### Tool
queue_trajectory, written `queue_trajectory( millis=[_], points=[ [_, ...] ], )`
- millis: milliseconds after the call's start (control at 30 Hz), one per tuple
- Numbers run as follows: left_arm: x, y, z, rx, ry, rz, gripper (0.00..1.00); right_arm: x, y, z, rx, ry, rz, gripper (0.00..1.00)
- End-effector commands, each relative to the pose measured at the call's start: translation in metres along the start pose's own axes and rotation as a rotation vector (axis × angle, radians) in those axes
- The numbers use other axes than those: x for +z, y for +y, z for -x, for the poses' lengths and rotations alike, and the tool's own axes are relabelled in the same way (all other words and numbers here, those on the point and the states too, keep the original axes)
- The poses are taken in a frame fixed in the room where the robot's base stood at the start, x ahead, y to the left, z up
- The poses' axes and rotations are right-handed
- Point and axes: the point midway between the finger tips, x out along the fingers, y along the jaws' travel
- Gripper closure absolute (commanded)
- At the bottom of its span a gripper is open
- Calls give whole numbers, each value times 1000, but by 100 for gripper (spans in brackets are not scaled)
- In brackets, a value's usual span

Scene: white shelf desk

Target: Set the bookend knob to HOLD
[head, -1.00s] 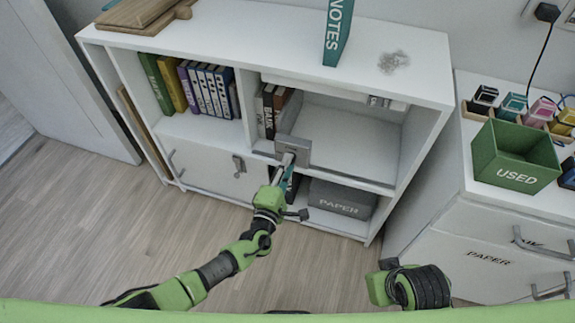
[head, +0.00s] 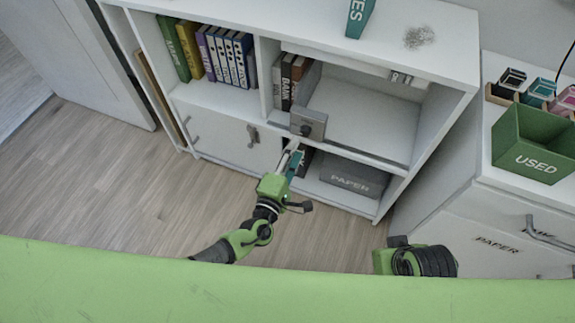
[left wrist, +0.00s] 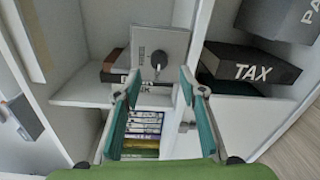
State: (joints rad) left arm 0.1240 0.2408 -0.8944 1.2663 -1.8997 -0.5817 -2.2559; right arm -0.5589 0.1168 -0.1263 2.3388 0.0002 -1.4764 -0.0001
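The bookend is a grey metal plate (head: 316,117) with a dark round knob (head: 305,131), standing at the front of the middle shelf beside several books. In the left wrist view the plate (left wrist: 172,38) and its knob (left wrist: 158,58) face me, with small marks on the plate too fine to read. My left gripper (head: 296,150) is just in front of and below the knob, apart from it. In the left wrist view its two teal fingers (left wrist: 159,74) are spread wide, with nothing between them. My right gripper does not show; only part of my right arm does.
The white shelf desk (head: 440,60) has a closed door at lower left and a grey PAPER box (head: 352,179) in the lower bay. Above it the middle shelf is largely empty. A green USED bin (head: 535,145) stands on the cabinet at right. The floor in front is clear.

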Motion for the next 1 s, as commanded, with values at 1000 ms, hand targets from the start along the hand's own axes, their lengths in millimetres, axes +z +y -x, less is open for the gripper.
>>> queue_trajectory(
  millis=[1000],
  points=[
    [-1, 1, 65, 3, 3, 3, 62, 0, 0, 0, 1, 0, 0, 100]
  ],
)
